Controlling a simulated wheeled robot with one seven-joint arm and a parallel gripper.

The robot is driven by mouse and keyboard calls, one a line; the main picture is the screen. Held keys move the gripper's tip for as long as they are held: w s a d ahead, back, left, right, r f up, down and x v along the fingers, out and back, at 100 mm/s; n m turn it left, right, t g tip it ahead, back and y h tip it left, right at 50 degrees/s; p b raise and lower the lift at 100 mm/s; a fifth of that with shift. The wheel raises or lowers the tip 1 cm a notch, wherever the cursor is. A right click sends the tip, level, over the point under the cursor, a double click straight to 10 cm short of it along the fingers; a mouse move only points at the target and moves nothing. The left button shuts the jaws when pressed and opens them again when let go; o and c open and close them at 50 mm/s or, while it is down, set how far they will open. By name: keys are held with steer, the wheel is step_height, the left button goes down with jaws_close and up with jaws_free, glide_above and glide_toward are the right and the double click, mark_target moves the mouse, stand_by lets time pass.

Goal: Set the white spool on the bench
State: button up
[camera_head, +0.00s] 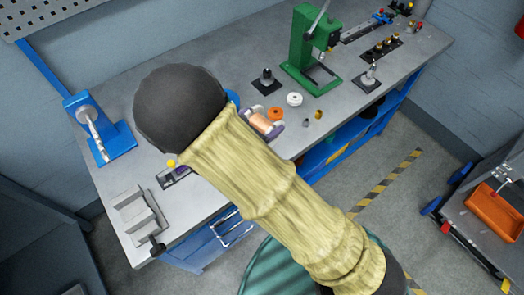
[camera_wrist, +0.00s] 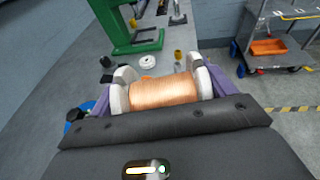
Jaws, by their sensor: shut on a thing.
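The white spool (camera_wrist: 164,92) has pale flanges and is wound with copper-coloured wire. My gripper (camera_wrist: 160,88) is shut on it, with a purple finger at each flange. The spool also shows in the head view (camera_head: 263,124), partly hidden behind my arm. It appears over the grey bench (camera_head: 235,60), near its front edge; I cannot tell whether it touches the top.
A white ring (camera_head: 294,99) and small brass and orange parts lie just beyond the spool. A green press (camera_head: 308,50) stands farther back. A blue stand (camera_head: 98,128) and a grey vise (camera_head: 135,212) are at the left. An orange bin (camera_head: 495,210) sits on a cart.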

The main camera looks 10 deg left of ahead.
steer(key=shift+f+p, duration=0.65)
steer(key=shift+f, duration=2.2)
steer(key=shift+f+p, duration=0.5)
steer(key=shift+f, duration=1.6)
steer(key=shift+f, duration=0.2)
steer(key=o, duration=1.3)
